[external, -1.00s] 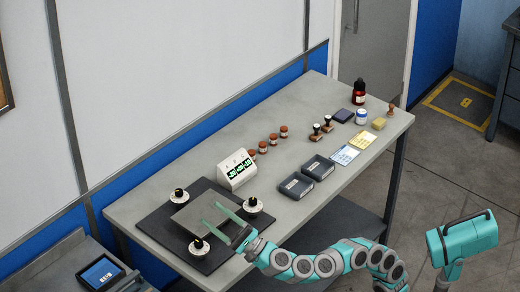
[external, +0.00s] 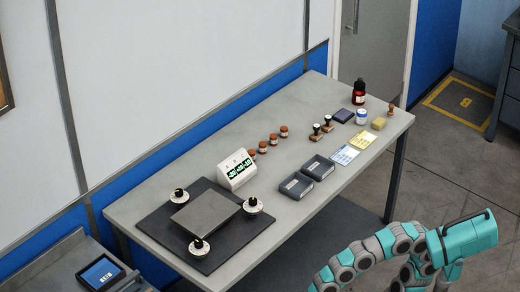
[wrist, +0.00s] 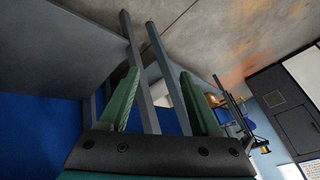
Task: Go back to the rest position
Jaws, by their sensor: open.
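My gripper (wrist: 162,105) shows in the wrist view with its two green fingers apart and nothing between them. In the external view my gripper is out of sight; my arm is folded back at the lower right, clear of the bench. The bench (external: 300,120) carries a dark mat (external: 153,225) with a grey square plate (external: 205,212) on it. Three white dishes with dark-topped electrodes stand around the plate: one behind left (external: 179,196), one at right (external: 253,205), one in front (external: 199,247).
A white display box (external: 237,170) stands behind the plate. Two dark trays (external: 307,176), cards (external: 354,148), stamps (external: 322,127), several small brown jars (external: 273,139) and a dark bottle (external: 358,92) occupy the bench. A side cart (external: 60,265) is at lower left. Floor right of the bench is open.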

